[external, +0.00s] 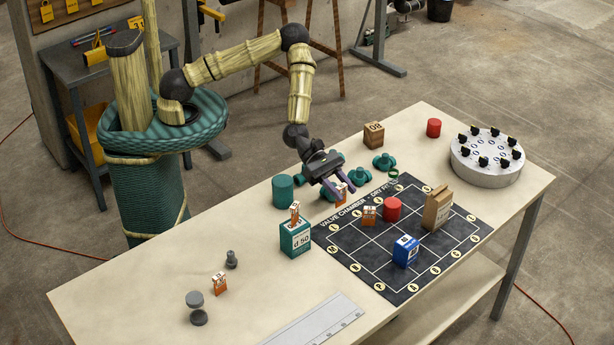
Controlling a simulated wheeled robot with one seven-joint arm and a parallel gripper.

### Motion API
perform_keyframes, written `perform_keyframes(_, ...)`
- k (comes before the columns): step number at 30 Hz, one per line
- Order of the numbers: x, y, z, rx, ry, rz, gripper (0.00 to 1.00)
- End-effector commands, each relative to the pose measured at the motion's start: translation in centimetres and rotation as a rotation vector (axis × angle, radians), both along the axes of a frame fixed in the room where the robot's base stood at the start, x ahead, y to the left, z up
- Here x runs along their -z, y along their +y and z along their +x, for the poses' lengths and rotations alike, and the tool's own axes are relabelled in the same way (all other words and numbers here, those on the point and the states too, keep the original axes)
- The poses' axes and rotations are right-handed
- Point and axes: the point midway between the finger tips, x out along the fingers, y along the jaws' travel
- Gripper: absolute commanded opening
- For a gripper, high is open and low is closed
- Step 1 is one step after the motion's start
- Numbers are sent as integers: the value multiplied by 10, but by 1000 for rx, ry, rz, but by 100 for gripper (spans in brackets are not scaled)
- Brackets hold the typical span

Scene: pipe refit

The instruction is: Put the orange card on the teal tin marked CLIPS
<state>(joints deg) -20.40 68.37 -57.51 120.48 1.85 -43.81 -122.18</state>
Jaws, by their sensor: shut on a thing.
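My gripper (343,191) points down near the top left corner of the dark mat. It is shut on a small orange-and-white card (341,196), partly hidden by the fingers. A teal box-shaped tin (295,242) with a white label stands left of the mat; I can read "d 50" but not clearly the word above it. Another orange-and-white piece (295,213) stands on top of that tin. A similar orange card (369,215) stands on the mat, and another (220,283) stands on the table at the left front. My gripper is apart from the tin, up and to its right.
A teal cylinder (283,190) stands behind the tin. Grey pieces (197,307) stand at the left. The table's left part is mostly clear.

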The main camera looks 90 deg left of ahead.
Motion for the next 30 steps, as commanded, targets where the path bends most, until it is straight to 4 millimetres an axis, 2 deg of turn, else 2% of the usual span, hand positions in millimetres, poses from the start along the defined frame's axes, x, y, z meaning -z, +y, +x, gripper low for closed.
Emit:
perform_keyframes(1, -13, 13, -7, 22, 3, 2, 14)
perform_keyframes(9, -36, 68, -63, 181, 4, 0, 14)
perform_keyframes(15, -57, 103, -116, 294, 4, 0, 14)
perform_keyframes(21, -74, 127, -164, 384, 3, -1, 14)
perform_keyframes(24, -78, 132, -176, 406, 1, -2, 14)
perform_keyframes(30, -76, 132, -179, 412, -1, -1, 14)
